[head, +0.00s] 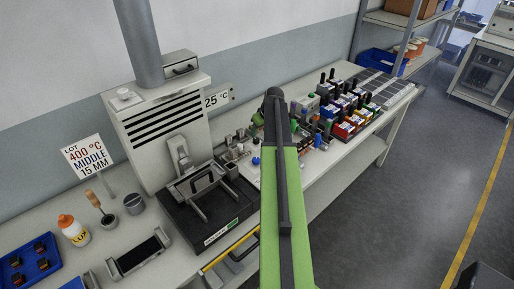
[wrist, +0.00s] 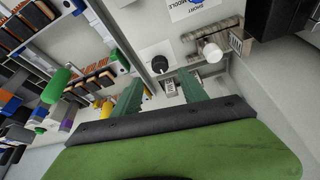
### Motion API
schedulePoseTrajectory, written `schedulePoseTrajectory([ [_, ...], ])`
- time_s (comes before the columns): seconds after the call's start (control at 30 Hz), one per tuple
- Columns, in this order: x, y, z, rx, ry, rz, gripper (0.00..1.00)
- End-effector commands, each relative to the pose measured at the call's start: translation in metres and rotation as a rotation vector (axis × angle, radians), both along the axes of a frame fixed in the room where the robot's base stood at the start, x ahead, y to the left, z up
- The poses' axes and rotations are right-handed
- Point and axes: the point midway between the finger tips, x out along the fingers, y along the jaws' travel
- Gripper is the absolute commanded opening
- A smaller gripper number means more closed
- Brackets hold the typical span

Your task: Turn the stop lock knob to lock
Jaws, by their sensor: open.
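In the wrist view, a small round black knob (wrist: 159,64) sits on a pale plate, just beyond and between the fingertips of my gripper (wrist: 158,82). A white round knob (wrist: 212,52) on a metal bar lies to the right of the fingers. I cannot tell for certain which of these is the stop lock knob, and its lock marking is not readable. My two green fingers are apart with nothing between them, and I see no contact with either knob. In the head view, my own arm hides most of the gripper and the knobs.
A rack of colored parts (wrist: 60,80) stands close on the left in the wrist view. In the head view, a grey heater unit (head: 160,125) and black hot plate (head: 212,212) stand left of my arm. Bins of small parts (head: 345,122) stand right. The floor (head: 410,190) is clear.

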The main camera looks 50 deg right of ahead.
Motion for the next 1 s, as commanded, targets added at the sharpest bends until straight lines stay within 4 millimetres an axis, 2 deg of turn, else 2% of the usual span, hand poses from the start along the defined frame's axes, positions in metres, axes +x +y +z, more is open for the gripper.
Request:
schedulePoseTrajectory([
  [0.03,0.006,-0.002,-0.022,0.000,0.000,0.000,0.51],
  [0.23,0.021,-0.005,-0.057,0.000,0.000,0.000,0.51],
  [0.37,0.025,-0.006,-0.065,0.000,0.000,0.000,0.51],
  [0.63,0.025,-0.006,-0.063,0.000,0.000,-0.001,0.49],
  [1.0,0.025,-0.007,-0.063,0.001,0.000,-0.002,0.01],
])
